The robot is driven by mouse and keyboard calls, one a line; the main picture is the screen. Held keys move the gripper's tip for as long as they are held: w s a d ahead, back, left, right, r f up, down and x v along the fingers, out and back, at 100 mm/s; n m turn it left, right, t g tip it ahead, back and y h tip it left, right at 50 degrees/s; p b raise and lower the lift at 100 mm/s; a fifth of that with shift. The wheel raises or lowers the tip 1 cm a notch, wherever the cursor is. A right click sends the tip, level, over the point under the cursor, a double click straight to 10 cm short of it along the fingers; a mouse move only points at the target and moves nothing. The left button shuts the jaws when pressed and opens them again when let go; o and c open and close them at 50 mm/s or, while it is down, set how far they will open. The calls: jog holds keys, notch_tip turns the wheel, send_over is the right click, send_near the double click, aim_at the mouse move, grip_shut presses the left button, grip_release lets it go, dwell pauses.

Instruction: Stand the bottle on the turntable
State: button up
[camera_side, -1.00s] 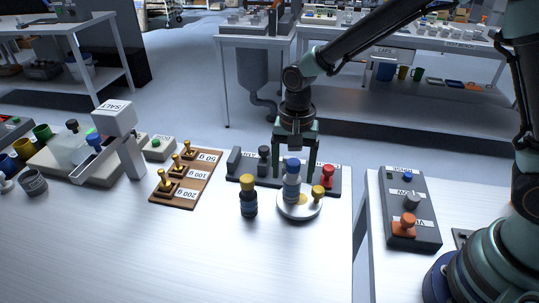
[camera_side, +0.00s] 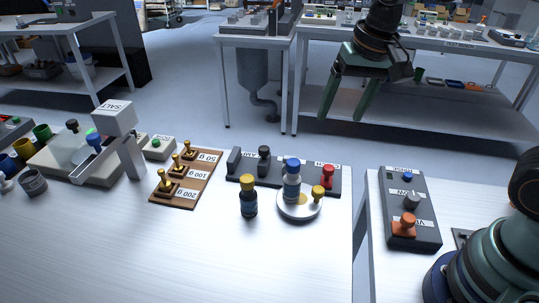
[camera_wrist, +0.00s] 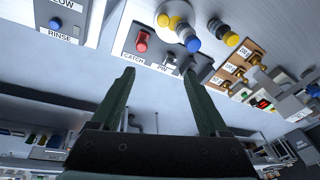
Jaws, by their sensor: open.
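A bottle with a blue cap and pale label (camera_side: 292,182) stands upright on the round white turntable (camera_side: 299,208). A yellow knob (camera_side: 318,193) stands at the turntable's right edge. A second, dark bottle with a yellow cap (camera_side: 248,199) stands on the table just left of the turntable. My gripper (camera_side: 341,118) is open and empty, high up behind and to the right of the turntable, apart from both bottles. In the wrist view my open fingers (camera_wrist: 158,75) have nothing between them, and the blue-capped bottle (camera_wrist: 190,40) shows beyond them at the top.
A dark panel (camera_side: 236,160) with a black and a red knob (camera_side: 327,176) lies behind the turntable. A wooden board with brass weights (camera_side: 186,178) and the salt hopper (camera_side: 115,118) are to the left. A control box (camera_side: 424,225) is on the right table, across a gap.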

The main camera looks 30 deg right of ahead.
jog(key=s+d+r+n+t, duration=0.1)
jog(key=s+d+n+t, duration=0.1)
jog(key=s+d+n, duration=0.2)
jog(key=shift+s+d+r+n+t, duration=0.3)
jog(key=shift+s+d+r+t, duration=0.1)
jog(key=shift+s+d, duration=0.65)
